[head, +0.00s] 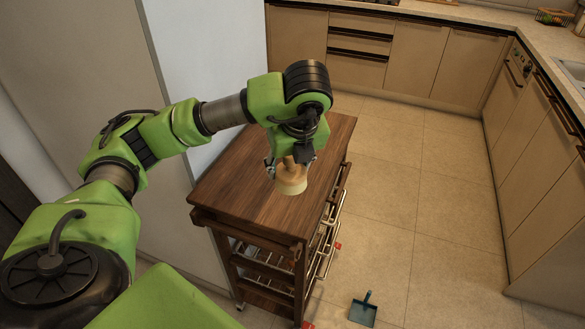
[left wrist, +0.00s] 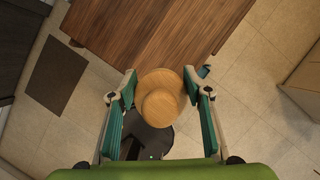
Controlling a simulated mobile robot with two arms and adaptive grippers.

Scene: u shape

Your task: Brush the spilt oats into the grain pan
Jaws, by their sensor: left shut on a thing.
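My left gripper (head: 292,165) is over the wooden cart top, shut on a brush (head: 291,181) with a pale, flared round end and a short wooden handle. In the left wrist view, the round wooden end of the brush (left wrist: 160,96) sits between the green fingers of my left gripper (left wrist: 162,100). I cannot tell whether the brush touches the cart top. I cannot make out any oats. My right gripper is not in view.
The wooden cart (head: 245,190) has lower shelves and a side rail, and its visible top is otherwise bare. Beige cabinets (head: 420,55) line the back and right. The tiled floor (head: 410,190) between is open. A white panel stands left of the cart.

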